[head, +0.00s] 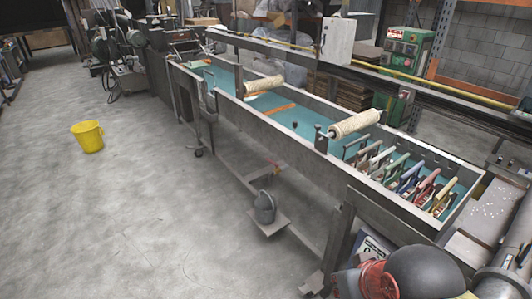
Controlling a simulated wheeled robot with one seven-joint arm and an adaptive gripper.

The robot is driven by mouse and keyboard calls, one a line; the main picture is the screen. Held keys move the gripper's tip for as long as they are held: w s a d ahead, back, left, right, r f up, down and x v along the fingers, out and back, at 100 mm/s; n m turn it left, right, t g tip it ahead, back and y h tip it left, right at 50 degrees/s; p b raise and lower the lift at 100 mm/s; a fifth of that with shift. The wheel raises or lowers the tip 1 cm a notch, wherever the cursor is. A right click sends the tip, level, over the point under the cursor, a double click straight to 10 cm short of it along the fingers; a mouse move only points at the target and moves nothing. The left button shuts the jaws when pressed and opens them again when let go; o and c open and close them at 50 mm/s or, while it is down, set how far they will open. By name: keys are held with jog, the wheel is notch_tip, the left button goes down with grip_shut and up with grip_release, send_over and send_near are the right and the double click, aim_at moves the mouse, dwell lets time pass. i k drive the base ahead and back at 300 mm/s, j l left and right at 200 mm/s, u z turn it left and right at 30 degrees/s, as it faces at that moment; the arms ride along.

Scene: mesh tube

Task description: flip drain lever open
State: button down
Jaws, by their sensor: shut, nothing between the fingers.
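A small red and yellow fitting (276,165) shows under the near side of the long trough, about halfway along. It looks like a drain valve with a lever, but it is too small to tell which way the lever points. A grey bucket-like vessel (265,208) stands below it on a low board. The long metal trough (262,128) has a blue-green inside and runs from the upper left to the lower right. My gripper is not in view, so its place relative to the lever does not show.
A yellow bucket (88,137) stands on open concrete floor (130,215) at left. Trough legs (341,235) and a low rail (240,180) frame the space below. A dark dome (415,272) and red round object (378,282) crowd the lower right. Several coloured clamps (405,178) line the trough's right end.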

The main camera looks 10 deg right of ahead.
aim_at(272, 162)
jog(key=i+j+z, duration=0.25)
jog(key=i+j, duration=0.35)
jog(key=i, duration=0.3)
jog(key=i+j+z, duration=0.3)
jog(key=i+j, duration=0.5)
jog(key=i+j+z, duration=0.25)
jog(key=i+j, duration=0.5)
jog(key=j, duration=0.2)
